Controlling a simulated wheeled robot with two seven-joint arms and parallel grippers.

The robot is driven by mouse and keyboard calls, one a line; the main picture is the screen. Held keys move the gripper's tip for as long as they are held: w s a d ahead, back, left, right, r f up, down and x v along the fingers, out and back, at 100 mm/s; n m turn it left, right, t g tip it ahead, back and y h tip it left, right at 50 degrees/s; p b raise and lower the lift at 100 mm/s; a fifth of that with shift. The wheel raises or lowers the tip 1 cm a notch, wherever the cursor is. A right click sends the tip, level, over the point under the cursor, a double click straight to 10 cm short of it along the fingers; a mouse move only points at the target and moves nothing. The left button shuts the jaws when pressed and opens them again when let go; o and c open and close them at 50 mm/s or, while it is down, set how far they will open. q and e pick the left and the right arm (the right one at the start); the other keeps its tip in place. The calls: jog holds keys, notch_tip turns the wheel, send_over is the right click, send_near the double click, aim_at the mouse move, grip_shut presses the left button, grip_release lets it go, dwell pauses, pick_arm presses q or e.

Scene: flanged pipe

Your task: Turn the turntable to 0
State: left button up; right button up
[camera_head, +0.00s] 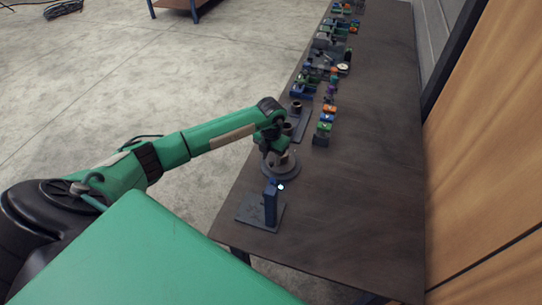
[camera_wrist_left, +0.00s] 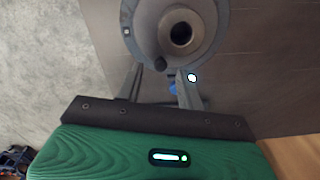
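The grey round turntable (camera_head: 294,173) sits on the near part of the dark bench. In the left wrist view the turntable (camera_wrist_left: 213,50) fills the top, with a hollow pipe piece (camera_wrist_left: 181,34) standing at its middle. A dark peg (camera_wrist_left: 161,64) stands near its rim. A small white mark (camera_wrist_left: 126,31) shows on the left of the rim. My left gripper (camera_head: 281,158) is over the turntable. In the wrist view its fingers (camera_wrist_left: 158,70) are apart, with the peg between or just beyond the tips; contact is unclear. My right gripper is not in view.
A blue post (camera_head: 270,204) with a lit dot stands on a grey plate (camera_head: 247,212) just nearer than the turntable. Another plate with dark cylinders (camera_head: 297,107) and several coloured parts (camera_head: 326,118) lie farther along. The bench's right side (camera_head: 382,160) is clear.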

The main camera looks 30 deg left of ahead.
pick_arm(q)
jog(key=shift+f, duration=0.9)
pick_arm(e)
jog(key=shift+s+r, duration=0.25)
pick_arm(q)
jog(key=shift+c, duration=0.5)
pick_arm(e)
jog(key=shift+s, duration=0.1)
pick_arm(q)
grip_shut()
